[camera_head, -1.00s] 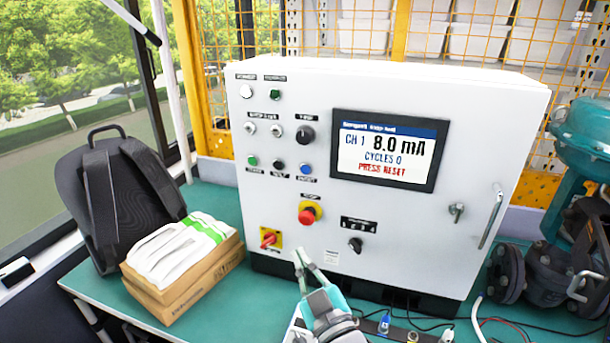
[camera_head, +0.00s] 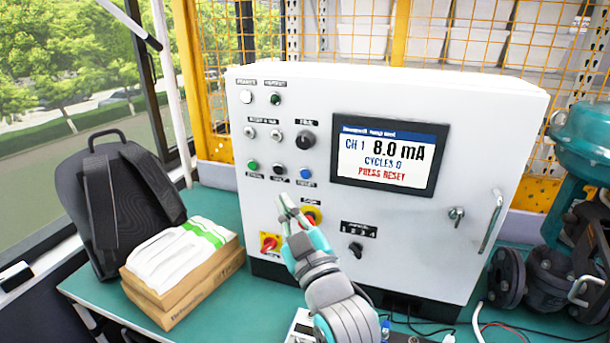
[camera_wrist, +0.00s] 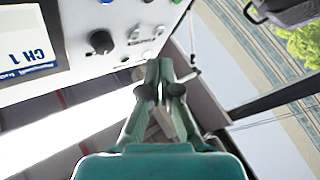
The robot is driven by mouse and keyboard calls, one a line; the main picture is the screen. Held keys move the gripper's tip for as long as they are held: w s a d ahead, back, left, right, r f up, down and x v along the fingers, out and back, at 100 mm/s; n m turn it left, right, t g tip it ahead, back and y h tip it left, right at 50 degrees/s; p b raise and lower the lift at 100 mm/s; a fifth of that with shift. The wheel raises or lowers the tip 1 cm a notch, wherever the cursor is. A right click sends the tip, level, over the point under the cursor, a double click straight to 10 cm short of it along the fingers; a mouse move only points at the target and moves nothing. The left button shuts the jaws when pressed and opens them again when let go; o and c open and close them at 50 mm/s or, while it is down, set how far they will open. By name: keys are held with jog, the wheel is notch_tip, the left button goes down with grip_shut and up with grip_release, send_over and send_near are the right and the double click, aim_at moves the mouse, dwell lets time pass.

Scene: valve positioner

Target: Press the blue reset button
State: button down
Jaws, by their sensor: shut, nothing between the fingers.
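The blue reset button (camera_head: 305,173) is on the white control box (camera_head: 390,240), at the right end of a row with a green button (camera_head: 253,164) and a black button (camera_head: 279,169). The screen (camera_head: 388,152) reads CH 1, 8.0 mA, CYCLES 0, PRESS RESET. My gripper (camera_head: 287,205) is shut and empty, its tips in front of the panel, below and a little left of the blue button in the head view. In the wrist view the shut fingers (camera_wrist: 163,75) point toward the panel; a blue button (camera_wrist: 107,1) shows at the top edge.
A backpack (camera_head: 110,200) and boxes (camera_head: 190,280) stand left.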

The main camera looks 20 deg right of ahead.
jog(key=shift+w+d, duration=0.85)
jog(key=shift+w, duration=0.3)
jog(key=shift+w+d, duration=0.9)
jog(key=shift+w, duration=0.3)
jog(key=shift+w+d, duration=0.85)
jog(key=shift+w, duration=0.3)
jog(key=shift+w+d, duration=0.2)
jog(key=shift+w, duration=0.15)
jog(key=shift+w+d, duration=0.25)
jog(key=shift+w, duration=0.05)
jog(key=shift+s+a, duration=0.45)
jog(key=shift+s, duration=0.2)
jog(key=shift+s+a, duration=0.75)
jog(key=shift+s, duration=0.3)
jog(key=shift+s+a, duration=0.75)
jog(key=shift+s, duration=0.25)
jog(key=shift+f, duration=0.1)
